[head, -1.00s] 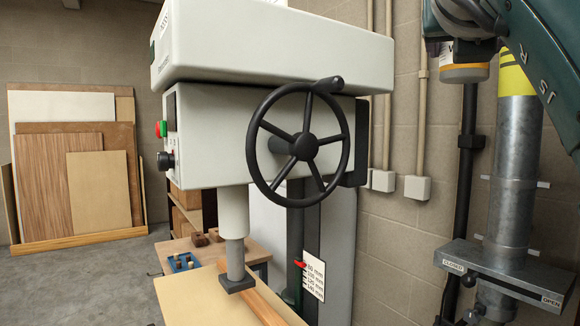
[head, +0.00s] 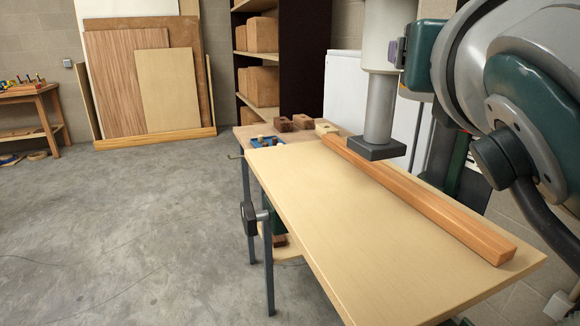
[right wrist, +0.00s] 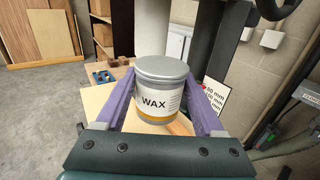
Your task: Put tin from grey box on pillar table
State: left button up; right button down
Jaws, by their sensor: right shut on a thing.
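The tin (right wrist: 160,90) is a grey-lidded can with a white WAX label and a yellow band. It is upright between the purple fingers of my right gripper (right wrist: 158,97), which is shut on it in the right wrist view. In the head view my right arm comes in from the right, and a purple piece of the gripper (head: 396,52) shows beside the machine's quill; I cannot make out the tin there. The pillar table (head: 340,225) is a pale wooden board below the quill. The grey box and my left gripper are not in view.
A long wooden fence (head: 430,205) runs along the table's right side. The quill's dark foot (head: 375,148) hangs over its far part. The near and left parts of the board are bare. A small bench (head: 245,131) with wooden blocks stands behind.

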aim_at(412, 99)
jog(key=shift+y, duration=0.3)
jog(key=f, duration=0.1)
jog(key=a+f+b, duration=0.1)
jog(key=w+f, duration=0.1)
jog(key=f, duration=0.1)
jog(key=shift+a+f, duration=0.1)
jog(key=shift+a, duration=0.25)
notch_tip(412, 99, down, 13)
jog(key=b, duration=0.5)
jog(key=shift+s+f+b, duration=0.15)
jog(key=shift+b, duration=0.15)
notch_tip(412, 99, down, 4)
jog(key=shift+f+b, duration=0.25)
jog(key=shift+b, duration=0.75)
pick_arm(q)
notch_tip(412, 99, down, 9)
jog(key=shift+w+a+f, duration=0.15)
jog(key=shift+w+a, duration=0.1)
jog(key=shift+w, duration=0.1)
pick_arm(e)
jog(key=shift+r, duration=0.1)
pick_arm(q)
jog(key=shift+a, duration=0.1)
pick_arm(e)
jog(key=shift+f, duration=0.25)
grip_release()
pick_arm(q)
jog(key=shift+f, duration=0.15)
